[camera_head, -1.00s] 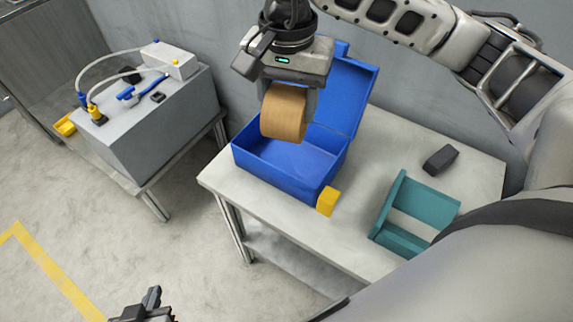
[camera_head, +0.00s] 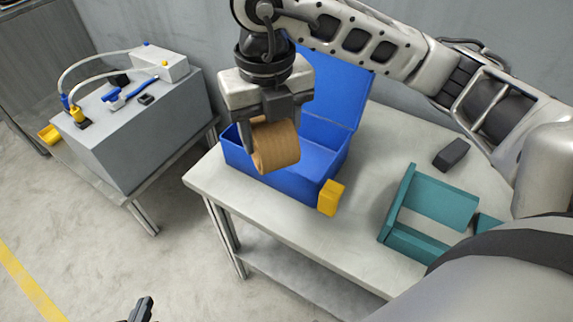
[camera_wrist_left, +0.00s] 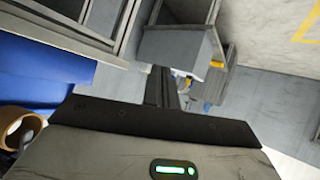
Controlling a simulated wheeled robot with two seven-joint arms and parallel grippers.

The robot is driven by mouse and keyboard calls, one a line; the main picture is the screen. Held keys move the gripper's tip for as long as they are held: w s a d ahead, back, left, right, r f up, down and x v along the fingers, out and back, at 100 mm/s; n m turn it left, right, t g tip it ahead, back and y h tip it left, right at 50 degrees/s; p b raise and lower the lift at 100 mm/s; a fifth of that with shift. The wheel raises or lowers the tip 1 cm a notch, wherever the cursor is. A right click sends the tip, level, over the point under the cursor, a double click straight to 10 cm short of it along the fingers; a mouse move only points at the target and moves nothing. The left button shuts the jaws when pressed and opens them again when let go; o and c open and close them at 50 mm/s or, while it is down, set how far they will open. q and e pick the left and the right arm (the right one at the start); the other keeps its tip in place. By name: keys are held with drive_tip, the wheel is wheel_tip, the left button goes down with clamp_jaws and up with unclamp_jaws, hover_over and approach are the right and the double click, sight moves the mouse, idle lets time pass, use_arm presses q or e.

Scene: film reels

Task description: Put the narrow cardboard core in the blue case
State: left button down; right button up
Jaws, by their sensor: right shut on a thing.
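The tan cardboard core (camera_head: 278,147) is held by my right gripper (camera_head: 270,130), which is shut on it. The core lies on its side in front of the open blue case (camera_head: 290,188), overlapping the case's near left part in the picture. It looks to be above the case, but its exact height is unclear. The case's lid (camera_head: 338,90) stands raised at the back. My left gripper (camera_head: 140,310) only just shows at the bottom edge. In the left wrist view, a brown ring-shaped end (camera_wrist_left: 22,132) shows beside a blue surface (camera_wrist_left: 45,72).
A yellow block (camera_head: 331,198) is at the case's near right corner. A teal holder (camera_head: 440,195) and a dark block (camera_head: 451,154) are on the table (camera_head: 380,150) to the right. A grey box with cables (camera_head: 140,135) stands on another table at left.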

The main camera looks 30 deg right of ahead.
drive_tip(key=m, duration=0.2)
drive_tip(key=f+m+b, duration=0.1)
drive_tip(key=m, duration=0.1)
drive_tip(key=f+m, duration=0.1)
drive_tip(key=shift+s+a+m, duration=0.1)
drive_tip(key=shift+a+m, duration=0.1)
drive_tip(key=shift+m, duration=0.2)
drive_tip(key=shift+f+m+b, duration=0.1)
drive_tip(key=shift+m+b, duration=0.2)
drive_tip(key=shift+w+d+f, duration=1.45)
drive_tip(key=shift+w+f, duration=0.35)
drive_tip(key=shift+f, duration=0.35)
drive_tip(key=shift+w+d+f, duration=1.5)
drive_tip(key=shift+w+f, duration=0.3)
drive_tip(key=shift+f, duration=0.3)
drive_tip(key=shift+w+d+f, duration=1.45)
drive_tip(key=shift+w+f, duration=0.35)
drive_tip(key=shift+f, duration=0.35)
drive_tip(key=shift+f, duration=0.2)
drive_tip(key=o, duration=0.9)
drive_tip(key=shift+o, duration=0.2)
